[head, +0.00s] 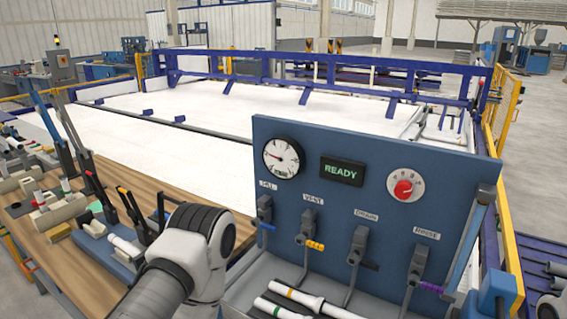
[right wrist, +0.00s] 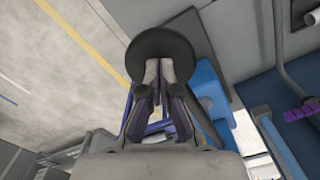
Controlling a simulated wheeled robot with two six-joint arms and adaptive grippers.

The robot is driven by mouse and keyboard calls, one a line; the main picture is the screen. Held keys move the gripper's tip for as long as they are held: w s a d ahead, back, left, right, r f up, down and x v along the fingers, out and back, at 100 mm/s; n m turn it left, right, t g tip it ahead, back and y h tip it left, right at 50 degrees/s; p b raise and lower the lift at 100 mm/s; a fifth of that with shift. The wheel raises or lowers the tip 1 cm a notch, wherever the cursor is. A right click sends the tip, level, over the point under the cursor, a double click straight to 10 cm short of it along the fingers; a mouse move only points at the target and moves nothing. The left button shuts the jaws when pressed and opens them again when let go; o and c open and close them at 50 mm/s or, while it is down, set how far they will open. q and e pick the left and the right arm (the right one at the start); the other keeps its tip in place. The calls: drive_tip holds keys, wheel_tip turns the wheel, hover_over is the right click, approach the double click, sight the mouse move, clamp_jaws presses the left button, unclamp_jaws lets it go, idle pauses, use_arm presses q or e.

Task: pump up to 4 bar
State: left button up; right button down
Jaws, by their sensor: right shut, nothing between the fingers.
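A blue panel (head: 325,215) stands at the right of the head view. It carries a round white gauge (head: 283,158) with a dark needle pointing left; its numbers are too small to read. A display (head: 342,171) beside it reads READY. A red knob (head: 404,188) sits at upper right. Below are levers marked blue (head: 267,227), orange (head: 315,246), black (head: 369,265) and purple (head: 432,287). My right gripper (right wrist: 160,72) is shut and empty, in front of a dark round disc (right wrist: 162,45); contact is unclear. My left gripper is not visible; its arm shows at lower left.
A wooden table (head: 60,262) with clamps and small blocks is at left. White pipes (head: 290,300) lie below the panel. A blue block (head: 497,291) stands at lower right. A blue-railed white bed (head: 230,105) spans behind. The right wrist view also shows a purple lever (right wrist: 301,111) and grey floor.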

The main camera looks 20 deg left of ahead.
drive_tip(key=shift+w+f+b, duration=0.15)
drive_tip(key=shift+f+b, duration=0.95)
drive_tip(key=shift+f, duration=0.6)
drive_tip(key=shift+w+f+b, duration=0.1)
drive_tip(key=shift+f+b, duration=0.95)
drive_tip(key=shift+f, duration=0.6)
drive_tip(key=r+p, duration=0.2)
drive_tip(key=r, duration=0.1)
drive_tip(key=r+p, duration=0.6)
drive_tip(key=r, duration=0.1)
drive_tip(key=shift+s, duration=0.4)
drive_tip(key=shift+f, duration=0.1)
drive_tip(key=shift+f, duration=0.1)
drive_tip(key=shift+w+f+b, duration=0.2)
drive_tip(key=shift+f+b, duration=3.1)
drive_tip(key=shift+f, duration=1.15)
drive_tip(key=r+p, duration=0.2)
drive_tip(key=r, duration=0.1)
drive_tip(key=r+p, duration=0.2)
drive_tip(key=r, duration=0.1)
drive_tip(key=r+p, duration=0.3)
drive_tip(key=shift+s+a+r, duration=0.1)
drive_tip(key=shift+s+r, duration=0.05)
drive_tip(key=shift+s, duration=0.25)
